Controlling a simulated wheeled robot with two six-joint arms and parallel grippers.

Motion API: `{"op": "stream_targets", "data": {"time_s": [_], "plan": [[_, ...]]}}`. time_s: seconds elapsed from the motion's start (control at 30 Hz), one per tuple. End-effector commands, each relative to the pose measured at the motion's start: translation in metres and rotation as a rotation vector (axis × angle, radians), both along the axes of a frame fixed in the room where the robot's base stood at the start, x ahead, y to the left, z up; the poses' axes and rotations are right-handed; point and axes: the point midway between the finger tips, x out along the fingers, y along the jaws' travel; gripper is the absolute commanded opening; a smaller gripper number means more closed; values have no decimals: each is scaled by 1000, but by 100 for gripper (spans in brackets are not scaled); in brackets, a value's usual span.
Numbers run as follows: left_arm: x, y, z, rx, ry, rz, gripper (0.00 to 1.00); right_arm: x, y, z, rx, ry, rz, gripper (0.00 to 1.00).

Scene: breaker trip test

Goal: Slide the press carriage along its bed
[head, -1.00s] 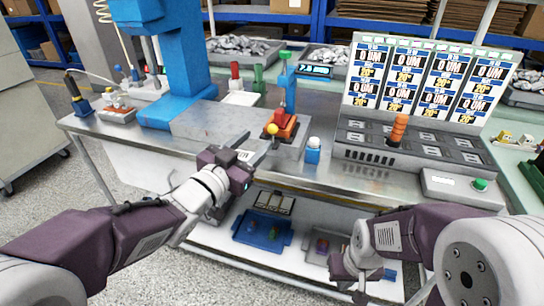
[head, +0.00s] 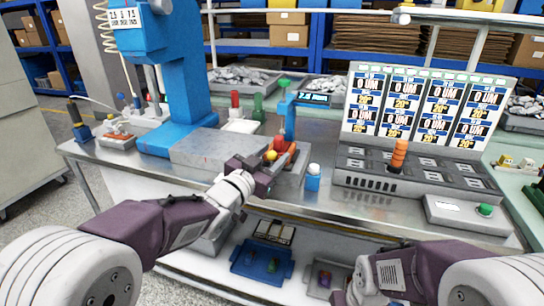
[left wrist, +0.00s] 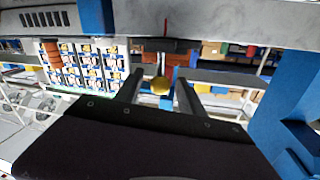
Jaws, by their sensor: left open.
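The press carriage (head: 283,150) is an orange-red block on a grey bed (head: 293,174), in the middle of the bench in the head view. A yellow knob (head: 270,155) is on its near side, and a blue press column with a green top stands behind it. My left gripper (head: 265,172) is open at the knob. In the left wrist view the yellow knob (left wrist: 160,86) shows between the two dark fingers (left wrist: 159,77); I cannot tell whether they touch it. My right gripper (head: 346,292) is low at the bottom edge, partly cut off, its jaws unclear.
A large grey block (head: 205,148) and blue machine (head: 180,90) stand to the left. A blue-and-white post (head: 312,178) stands close to the right of the bed.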

Motion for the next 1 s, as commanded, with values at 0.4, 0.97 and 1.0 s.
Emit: {"op": "stream_targets", "data": {"time_s": [0.4,0.97,1.0], "plan": [[0,0,0,0,-1,0,0,0,0,0,0,0,0,0],[0,0,0,0,-1,0,0,0,0,0,0,0,0,0],[0,0,0,0,-1,0,0,0,0,0,0,0,0,0]]}}
